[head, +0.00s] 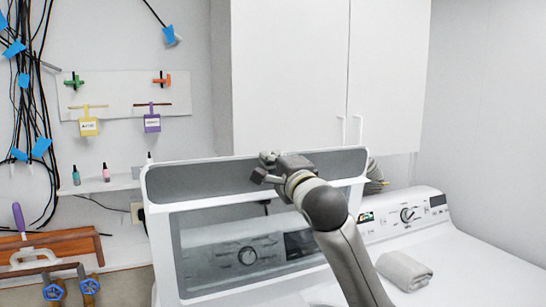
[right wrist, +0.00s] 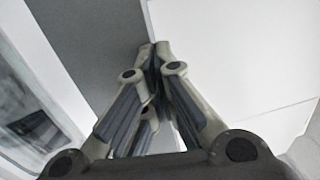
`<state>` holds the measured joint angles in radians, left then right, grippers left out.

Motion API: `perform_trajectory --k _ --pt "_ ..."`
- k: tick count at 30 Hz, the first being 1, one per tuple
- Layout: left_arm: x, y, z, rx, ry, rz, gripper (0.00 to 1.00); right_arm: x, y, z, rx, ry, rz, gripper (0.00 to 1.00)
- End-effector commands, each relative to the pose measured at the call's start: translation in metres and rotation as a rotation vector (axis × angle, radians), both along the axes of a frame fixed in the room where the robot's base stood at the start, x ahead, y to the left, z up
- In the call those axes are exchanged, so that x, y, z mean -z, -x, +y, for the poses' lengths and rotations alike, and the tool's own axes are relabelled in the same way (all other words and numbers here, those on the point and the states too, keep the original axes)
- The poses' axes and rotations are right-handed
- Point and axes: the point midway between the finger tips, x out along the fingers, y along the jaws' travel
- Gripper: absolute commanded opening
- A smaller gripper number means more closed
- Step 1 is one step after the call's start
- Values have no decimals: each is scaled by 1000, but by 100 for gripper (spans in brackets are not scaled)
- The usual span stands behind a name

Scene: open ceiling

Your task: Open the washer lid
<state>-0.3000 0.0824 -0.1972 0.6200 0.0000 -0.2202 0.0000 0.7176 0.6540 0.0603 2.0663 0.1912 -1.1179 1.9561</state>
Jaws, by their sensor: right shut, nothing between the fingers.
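The washer lid (head: 205,180) stands raised in the head view, with a white frame, a grey upper band and a clear window. The washer's control panel (head: 222,257) shows through or in that window. My right gripper (head: 266,166) is at the lid's upper edge, near the middle, with its fingers pointing up and left. In the right wrist view its fingers (right wrist: 153,50) are shut with nothing between them. A grey surface, likely the lid's band (right wrist: 95,40), lies left of them. I cannot tell whether they touch the lid. My left gripper is in neither view.
White cabinets (head: 290,75) hang behind the lid. A second white machine (head: 455,260) with a dial stands at the right, with a folded towel (head: 404,270) on top. A small shelf (head: 100,184) with bottles and wall cables (head: 38,110) are at the left.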

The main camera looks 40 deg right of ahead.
Motion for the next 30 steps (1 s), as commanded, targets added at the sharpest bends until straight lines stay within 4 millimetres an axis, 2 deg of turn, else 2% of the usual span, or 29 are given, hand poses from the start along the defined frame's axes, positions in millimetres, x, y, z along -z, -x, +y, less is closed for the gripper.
perform_trajectory --k 8,18,30 --pt "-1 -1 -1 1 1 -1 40 -1 -1 0 0 -1 2 0" --pt "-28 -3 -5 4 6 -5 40 -9 -28 -7 0 -18 56 0" --pt "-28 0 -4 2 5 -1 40 -8 -30 -9 1 -16 57 0"
